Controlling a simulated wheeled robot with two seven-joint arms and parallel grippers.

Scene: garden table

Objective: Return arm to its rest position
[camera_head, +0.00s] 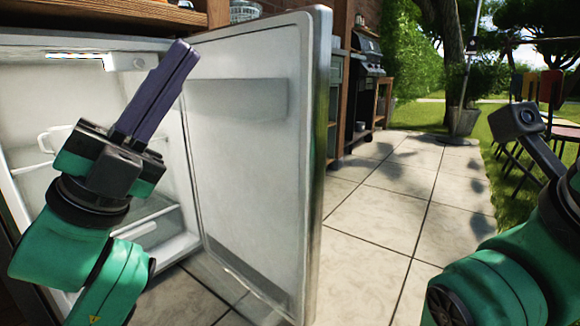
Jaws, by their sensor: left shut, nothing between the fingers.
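My left gripper (188,52) is raised in front of the open fridge, its two long dark purple fingers pointing up and slightly right. The fingers are pressed together with nothing between them. My left arm comes up from the lower left, green with dark joints, and covers part of the fridge interior. My right arm (490,290) is at the lower right, green with a dark joint. Its gripper fingers do not show.
The open fridge (85,42) stands at left with white shelves inside. Its door (255,150) swings out close to the right of my left gripper. A grill (368,75) and shelving stand beyond. Tiled floor (375,220) is clear between door and right arm. Chairs (545,90) stand on grass.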

